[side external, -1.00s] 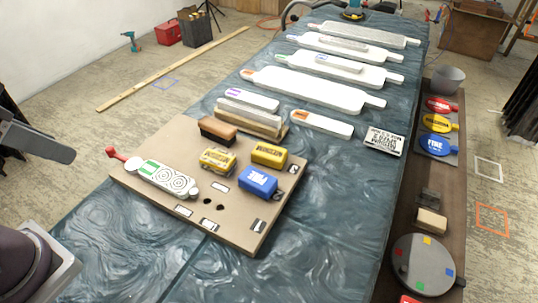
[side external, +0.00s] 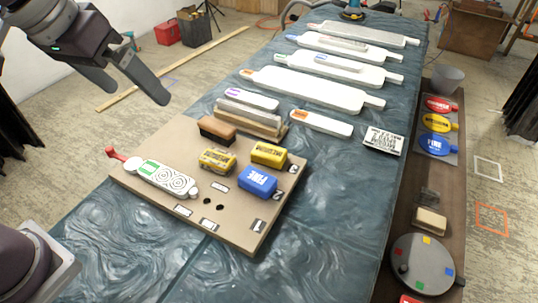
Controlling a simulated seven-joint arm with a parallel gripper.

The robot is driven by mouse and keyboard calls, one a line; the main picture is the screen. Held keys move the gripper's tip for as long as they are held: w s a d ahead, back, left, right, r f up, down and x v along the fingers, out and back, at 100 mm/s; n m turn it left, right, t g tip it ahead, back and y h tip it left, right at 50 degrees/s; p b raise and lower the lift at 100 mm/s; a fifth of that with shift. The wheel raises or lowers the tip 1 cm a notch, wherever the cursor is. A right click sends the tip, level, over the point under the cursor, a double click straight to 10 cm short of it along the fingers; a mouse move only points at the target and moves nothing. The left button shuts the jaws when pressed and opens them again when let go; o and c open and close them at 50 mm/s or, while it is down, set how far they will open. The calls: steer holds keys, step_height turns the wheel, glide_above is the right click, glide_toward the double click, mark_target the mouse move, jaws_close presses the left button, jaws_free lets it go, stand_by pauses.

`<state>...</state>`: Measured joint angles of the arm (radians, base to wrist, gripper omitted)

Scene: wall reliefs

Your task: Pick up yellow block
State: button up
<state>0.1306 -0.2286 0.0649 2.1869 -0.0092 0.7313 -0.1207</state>
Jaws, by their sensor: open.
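Two yellow blocks with dark lettering sit on the tan board (side external: 150,205). One yellow block (side external: 217,161) is near the board's middle, and the other yellow block (side external: 269,155) is to its right, near the far right edge. A blue block (side external: 258,181) with white lettering is just in front of the right yellow block. My gripper (side external: 138,96) is at the upper left, above and behind the board's left side. Its two fingers are apart with nothing between them. It is well clear of both yellow blocks.
A brown block (side external: 217,129) sits behind the left yellow block. A white patterned piece (side external: 168,178) and a red-knobbed lever (side external: 117,154) are at the board's left. White paddle shapes (side external: 310,90) lie farther back. The cloth right of the board is mostly clear.

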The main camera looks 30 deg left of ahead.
steer(key=w+d+f, duration=0.2)
steer(key=w+f, duration=0.1)
steer(key=w, duration=0.3)
steer(key=w+d+f, duration=0.2)
steer(key=w+f, duration=0.2)
steer(key=w, duration=0.3)
steer(key=y, duration=0.1)
glide_toward(269, 151)
steer(key=w+f, duration=0.1)
steer(key=w, duration=0.1)
steer(key=shift+g, duration=0.3)
steer(key=x, duration=0.8)
steer(key=shift+s+f, duration=0.25)
steer(key=shift+f, duration=0.2)
steer(key=shift+a, duration=0.1)
steer(key=c, duration=1.3)
step_height(269, 151, up, 10)
steer(key=shift+r, duration=0.1)
